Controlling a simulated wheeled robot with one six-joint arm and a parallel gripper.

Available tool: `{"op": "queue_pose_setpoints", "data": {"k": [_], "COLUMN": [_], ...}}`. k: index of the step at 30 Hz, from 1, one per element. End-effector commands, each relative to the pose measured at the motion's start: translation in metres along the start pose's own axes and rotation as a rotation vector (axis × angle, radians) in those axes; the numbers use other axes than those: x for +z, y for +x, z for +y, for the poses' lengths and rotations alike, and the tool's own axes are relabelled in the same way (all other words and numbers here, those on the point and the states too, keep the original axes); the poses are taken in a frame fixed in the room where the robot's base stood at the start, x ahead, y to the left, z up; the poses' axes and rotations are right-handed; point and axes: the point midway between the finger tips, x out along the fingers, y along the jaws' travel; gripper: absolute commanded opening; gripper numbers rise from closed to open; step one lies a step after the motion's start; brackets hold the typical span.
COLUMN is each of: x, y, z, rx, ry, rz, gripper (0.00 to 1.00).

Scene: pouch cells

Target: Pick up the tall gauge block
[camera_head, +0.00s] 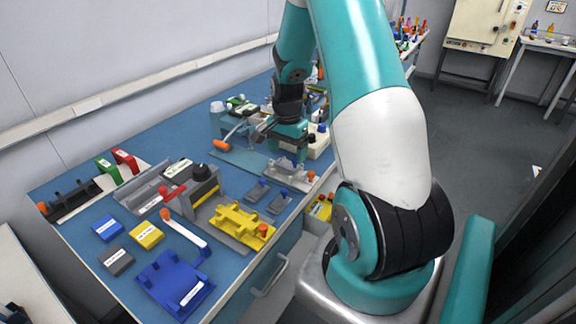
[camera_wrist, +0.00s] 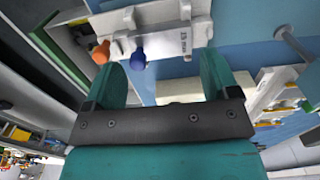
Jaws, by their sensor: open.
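I cannot single out the tall gauge block with certainty in either view. My gripper (camera_head: 287,150) hangs over the far right part of the blue bench. Its two teal fingers (camera_wrist: 163,76) stand apart in the wrist view, with nothing seen held between them. A light grey fixture (camera_head: 280,171) lies just below the gripper. In the wrist view the fixture (camera_wrist: 165,38) lies beyond the fingertips and carries a small printed label. An orange knob (camera_wrist: 101,52) and a blue knob (camera_wrist: 138,58) stick out from its near edge.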

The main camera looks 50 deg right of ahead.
Motion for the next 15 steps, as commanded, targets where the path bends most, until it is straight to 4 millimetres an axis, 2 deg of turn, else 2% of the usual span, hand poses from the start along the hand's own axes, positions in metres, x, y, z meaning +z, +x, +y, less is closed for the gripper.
{"op": "queue_pose_setpoints", "data": {"k": [6, 15], "x": [0.0, 0.0], "y": [0.032, 0.037], "z": [-0.001, -0.001], "rx": [0.002, 0.0], "ry": [0.0, 0.0], "rz": [-0.002, 0.0], "gripper": [0.81, 0.81]}}
